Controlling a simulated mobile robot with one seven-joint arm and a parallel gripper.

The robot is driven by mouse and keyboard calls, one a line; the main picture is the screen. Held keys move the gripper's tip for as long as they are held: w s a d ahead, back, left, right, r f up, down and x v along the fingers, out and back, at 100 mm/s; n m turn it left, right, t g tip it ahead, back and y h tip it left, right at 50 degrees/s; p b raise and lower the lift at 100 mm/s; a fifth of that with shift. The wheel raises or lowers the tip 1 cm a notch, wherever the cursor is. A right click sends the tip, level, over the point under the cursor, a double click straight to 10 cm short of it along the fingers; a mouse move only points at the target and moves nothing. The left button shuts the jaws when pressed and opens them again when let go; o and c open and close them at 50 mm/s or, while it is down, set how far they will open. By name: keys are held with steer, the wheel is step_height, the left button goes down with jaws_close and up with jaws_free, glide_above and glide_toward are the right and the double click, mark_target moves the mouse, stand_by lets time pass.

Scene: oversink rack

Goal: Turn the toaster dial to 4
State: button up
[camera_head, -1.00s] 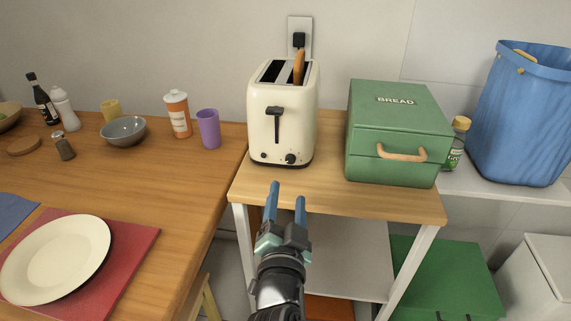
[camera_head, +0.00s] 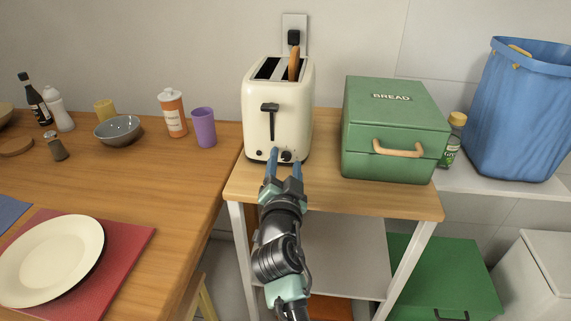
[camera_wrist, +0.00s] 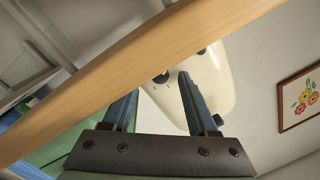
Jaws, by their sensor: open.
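The cream toaster (camera_head: 290,115) stands on the small wooden-topped stand, with a slice of bread in a slot and a dark lever on its front. Its dark dial (camera_head: 286,156) sits low on the front, right of the lever. My gripper (camera_head: 284,163) is open and empty, its blue fingertips at the toaster's lower front, either side of the dial in the picture. In the wrist view the dial (camera_wrist: 161,78) shows between the fingertips, with small marks beside it. I cannot tell whether the fingers touch it. The dial's setting is too small to read.
The green bread box (camera_head: 390,130) stands close on the toaster's right. The purple cup (camera_head: 204,128) is on the counter to the left. The stand's wooden top (camera_head: 330,193) has a bare front strip; its edge crosses the wrist view (camera_wrist: 110,82).

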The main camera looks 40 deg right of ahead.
jaws_close()
steer(key=shift+n, duration=0.4)
steer(key=n+p, duration=0.2)
steer(key=n, duration=0.2)
steer(key=shift+r+g, duration=0.1)
steer(key=shift+g, duration=0.2)
steer(key=n+p, duration=0.2)
steer(key=n, duration=0.2)
steer(key=shift+n+g, duration=0.4)
steer(key=n+p, duration=0.1)
steer(key=n, duration=0.3)
steer(key=shift+w+a+r+n+g, duration=0.1)
steer(key=shift+n+g, duration=0.2)
steer(key=shift+n, duration=0.1)
steer(key=shift+n+h+p, duration=0.3)
steer(key=shift+n+p, duration=0.3)
steer(key=shift+n, duration=1.4)
steer(key=shift+g, duration=0.3)
